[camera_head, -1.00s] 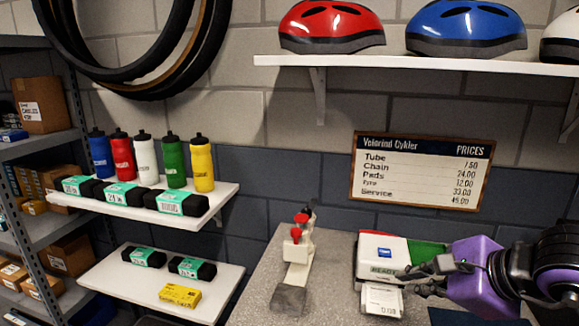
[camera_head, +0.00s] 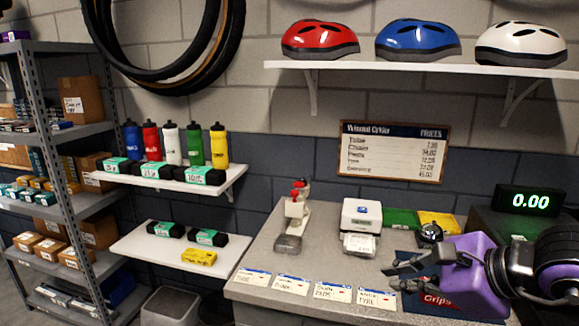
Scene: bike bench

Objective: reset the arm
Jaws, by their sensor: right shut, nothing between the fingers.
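My right gripper (camera_head: 396,273), with its purple wrist, comes in from the right over the grey counter (camera_head: 262,262). Its dark fingers point left and are shut with nothing between them. It is in front of and above a dark blue mat marked "Grips" (camera_head: 425,299), part of which it hides. The fingers are apart from the white card terminal (camera_head: 361,212), which stands behind them with a paper slip at its front. My left gripper is not in view.
Several price cards (camera_head: 291,284) lie along the counter's front edge. A red-and-white clamp-like tool (camera_head: 297,212) stands at the back left. Green and yellow trays (camera_head: 438,222) and a lit display (camera_head: 530,202) are at the right. Shelves with bottles and boxes are left.

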